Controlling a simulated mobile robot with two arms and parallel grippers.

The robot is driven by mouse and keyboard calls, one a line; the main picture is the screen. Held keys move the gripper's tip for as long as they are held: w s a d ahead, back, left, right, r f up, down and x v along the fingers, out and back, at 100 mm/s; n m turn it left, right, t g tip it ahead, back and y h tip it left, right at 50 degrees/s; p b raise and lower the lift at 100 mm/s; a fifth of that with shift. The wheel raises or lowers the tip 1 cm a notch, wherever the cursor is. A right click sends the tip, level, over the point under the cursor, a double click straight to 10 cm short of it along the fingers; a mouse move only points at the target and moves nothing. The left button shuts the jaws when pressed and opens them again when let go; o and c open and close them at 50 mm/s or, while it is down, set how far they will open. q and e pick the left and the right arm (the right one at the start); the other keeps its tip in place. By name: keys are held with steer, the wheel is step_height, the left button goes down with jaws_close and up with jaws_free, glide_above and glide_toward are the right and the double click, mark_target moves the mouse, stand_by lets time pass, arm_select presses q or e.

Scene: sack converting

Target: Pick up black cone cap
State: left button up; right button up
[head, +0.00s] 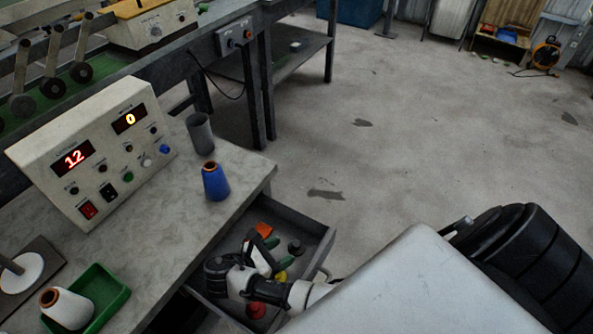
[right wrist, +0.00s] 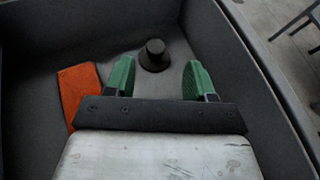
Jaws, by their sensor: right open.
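The black cone cap (head: 297,247) lies in the open drawer, near its far right corner. In the right wrist view the cap (right wrist: 154,55) shows a wide round base with a narrower top, and it sits on the drawer floor. My right gripper (head: 278,254) is inside the drawer, open and empty. In the right wrist view its green fingers (right wrist: 158,77) stand apart, with the cap seen between and just beyond their tips. I cannot tell whether a finger touches it. My left gripper is out of view.
The drawer wall (head: 328,249) rises close beyond the cap. An orange piece (right wrist: 78,92) lies left of my fingers; yellow (head: 281,276) and red (head: 256,311) things are also in the drawer. Above, the table holds a blue cone (head: 216,183), grey cup (head: 200,134) and green tray (head: 117,296).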

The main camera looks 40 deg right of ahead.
mark_target(295, 244)
steer(key=x, duration=0.4)
steer(key=shift+w+d+f, duration=0.2)
steer(key=shift+w+d, duration=0.05)
steer(key=shift+d, duration=0.1)
steer(key=c, duration=1)
